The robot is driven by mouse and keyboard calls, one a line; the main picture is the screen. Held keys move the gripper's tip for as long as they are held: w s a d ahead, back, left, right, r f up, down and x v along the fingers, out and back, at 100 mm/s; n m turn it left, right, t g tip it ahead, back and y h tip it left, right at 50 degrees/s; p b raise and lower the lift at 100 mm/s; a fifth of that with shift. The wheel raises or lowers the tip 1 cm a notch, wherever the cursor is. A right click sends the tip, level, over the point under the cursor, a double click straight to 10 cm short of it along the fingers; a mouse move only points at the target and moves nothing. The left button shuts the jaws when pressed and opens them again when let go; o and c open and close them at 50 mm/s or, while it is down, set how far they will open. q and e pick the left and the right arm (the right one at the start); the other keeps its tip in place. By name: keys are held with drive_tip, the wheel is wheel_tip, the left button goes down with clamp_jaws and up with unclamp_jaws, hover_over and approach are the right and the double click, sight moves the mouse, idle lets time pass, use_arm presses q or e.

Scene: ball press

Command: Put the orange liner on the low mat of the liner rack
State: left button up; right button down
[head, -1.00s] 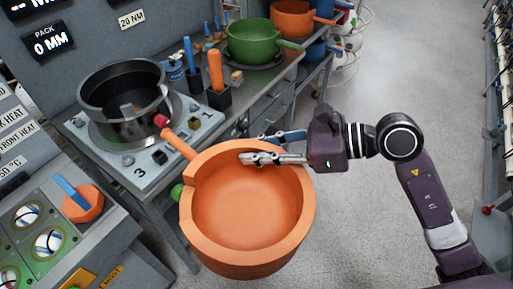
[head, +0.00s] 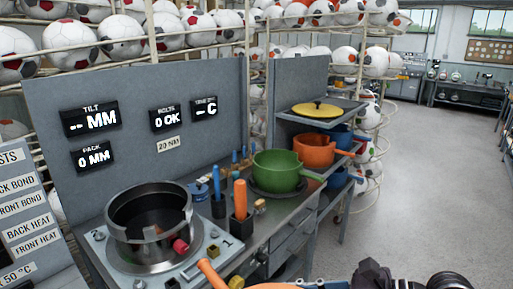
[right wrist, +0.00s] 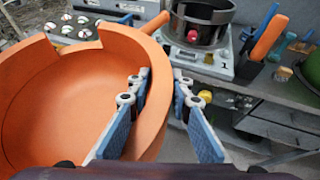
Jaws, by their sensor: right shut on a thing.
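The orange liner is a large open pan with a notched rim and a handle. In the right wrist view the liner (right wrist: 60,95) fills the left side. My right gripper (right wrist: 160,105) is shut on its wall, one finger inside and one outside. In the head view only the liner's handle (head: 208,272) and a strip of rim show at the bottom edge. The liner rack (head: 320,117) seems to be the grey shelving at the bench's right end, holding a yellow lid, another orange pan (head: 314,150) and blue pans. I cannot make out a low mat. My left gripper is out of view.
A dark steel pot (head: 150,225) stands on a plate at the bench's left. A green pan (head: 278,170) sits on a dark round base farther along. Upright blue and orange tools (head: 240,199) stand between them. The floor (head: 420,170) right of the bench is clear.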

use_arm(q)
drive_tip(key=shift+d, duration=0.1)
use_arm(e)
drive_tip(key=s+d+f+m+t, duration=0.1)
drive_tip(key=d, duration=0.5)
drive_tip(key=s+d+f+m+t+h, duration=0.1)
drive_tip(key=s+d+t, duration=0.1)
drive_tip(key=d, duration=0.3)
drive_tip(key=shift+d+f+m, duration=0.3)
drive_tip(key=shift+d+f, duration=0.1)
drive_tip(key=shift+w+r, duration=0.1)
idle(0.5)
drive_tip(key=shift+a, duration=0.15)
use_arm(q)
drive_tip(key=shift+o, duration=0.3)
use_arm(e)
drive_tip(key=a+r+n+g+y, duration=0.1)
drive_tip(key=a+r+n+g, duration=0.2)
drive_tip(key=a, duration=0.3)
drive_tip(key=a+r+n+g+y, duration=0.1)
drive_tip(key=a+r+n+g, duration=0.2)
drive_tip(key=a+n+g, duration=0.2)
drive_tip(key=shift+a+r+g, duration=0.35)
drive_tip(key=shift+a+g, duration=0.25)
drive_tip(key=shift+a, duration=0.3)
